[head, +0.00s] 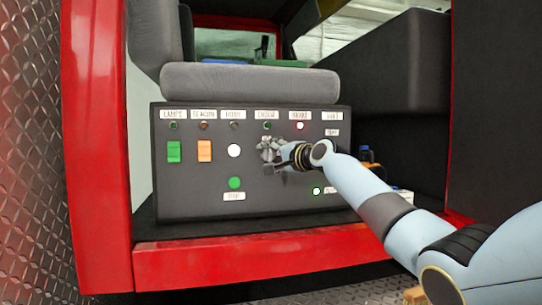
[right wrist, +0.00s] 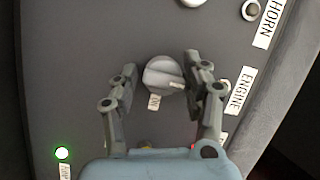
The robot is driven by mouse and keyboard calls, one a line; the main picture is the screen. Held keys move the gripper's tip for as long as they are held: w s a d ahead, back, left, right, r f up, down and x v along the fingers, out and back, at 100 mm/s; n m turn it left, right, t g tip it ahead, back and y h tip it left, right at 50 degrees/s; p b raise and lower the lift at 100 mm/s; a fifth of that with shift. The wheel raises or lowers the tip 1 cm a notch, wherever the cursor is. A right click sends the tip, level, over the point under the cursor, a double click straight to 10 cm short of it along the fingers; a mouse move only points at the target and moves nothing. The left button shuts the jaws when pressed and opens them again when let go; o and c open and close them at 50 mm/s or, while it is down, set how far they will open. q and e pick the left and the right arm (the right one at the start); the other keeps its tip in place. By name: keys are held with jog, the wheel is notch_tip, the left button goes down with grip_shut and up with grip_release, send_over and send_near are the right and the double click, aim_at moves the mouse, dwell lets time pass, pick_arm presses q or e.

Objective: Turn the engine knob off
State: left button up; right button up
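The engine knob (right wrist: 163,74) is a light grey round knob with a raised bar on the control panel. In the right wrist view its bar points to the right and slightly down, and a small "ON" label (right wrist: 154,102) sits beside it. My right gripper (right wrist: 161,63) is open, with one finger on each side of the knob. The right-hand finger is close to the bar; I cannot tell if it touches. In the head view my right gripper (head: 271,151) largely covers the knob. My left gripper is not in view.
The dark panel (head: 185,202) also carries a green switch (head: 174,151), an orange switch (head: 204,150), a white button (head: 234,150) and a green button (head: 235,183). A grey seat cushion (head: 250,84) overhangs it. A red sill (head: 235,259) runs below.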

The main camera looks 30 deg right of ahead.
jog(key=shift+o, duration=1)
jog(key=shift+f, duration=0.1)
jog(key=s, duration=0.4)
jog(key=s+d, duration=0.1)
jog(key=s, duration=0.6)
jog(key=shift+s+d+r, duration=0.2)
jog(key=shift+s+r, duration=0.2)
jog(key=shift+f, duration=0.1)
